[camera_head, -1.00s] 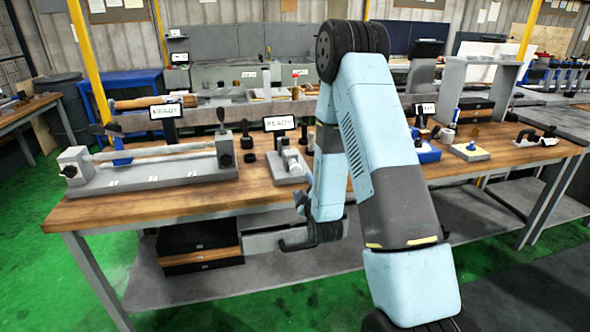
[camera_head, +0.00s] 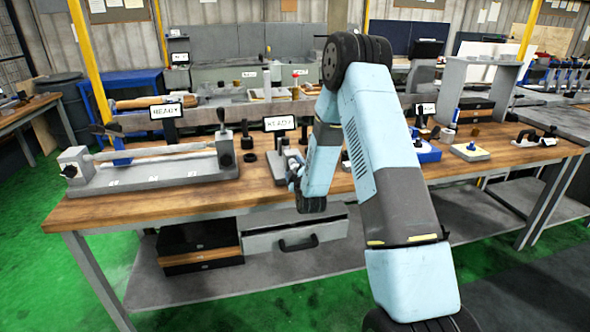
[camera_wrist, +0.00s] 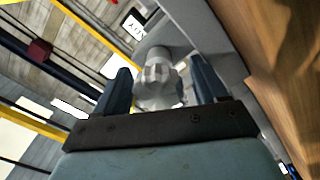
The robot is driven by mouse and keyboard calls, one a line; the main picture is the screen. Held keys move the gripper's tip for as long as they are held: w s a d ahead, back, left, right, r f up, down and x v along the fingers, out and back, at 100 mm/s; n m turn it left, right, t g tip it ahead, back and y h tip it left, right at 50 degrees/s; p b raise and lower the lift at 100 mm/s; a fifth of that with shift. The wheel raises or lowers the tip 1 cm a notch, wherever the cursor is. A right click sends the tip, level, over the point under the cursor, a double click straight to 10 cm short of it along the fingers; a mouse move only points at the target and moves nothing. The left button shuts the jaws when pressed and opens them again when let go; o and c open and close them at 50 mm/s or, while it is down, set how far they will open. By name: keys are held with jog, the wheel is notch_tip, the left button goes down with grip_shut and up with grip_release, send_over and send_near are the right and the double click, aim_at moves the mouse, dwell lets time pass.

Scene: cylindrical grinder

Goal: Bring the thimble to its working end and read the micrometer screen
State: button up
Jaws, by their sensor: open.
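In the wrist view my gripper (camera_wrist: 163,90) is open, with one dark finger on each side of a grey, ribbed thimble knob (camera_wrist: 159,86). I cannot tell whether the fingers touch it. A grey cylinder and frame stand behind the knob. In the head view my gripper (camera_head: 294,176) is at the grey micrometer stand (camera_head: 274,168) on the wooden bench, and my arm partly hides the spot. A small screen (camera_head: 279,123) behind the stand reads READY. In the wrist view a tilted white screen (camera_wrist: 133,25) shows, its text too small to read.
A long grey fixture (camera_head: 150,178) with a shaft and another READY screen (camera_head: 166,111) stand at left on the bench (camera_head: 270,190). A grey drawer with a black handle (camera_head: 298,243) is below the bench edge.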

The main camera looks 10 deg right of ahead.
jog(key=shift+w, duration=0.35)
jog(key=c, duration=1)
jog(key=shift+c, duration=0.2)
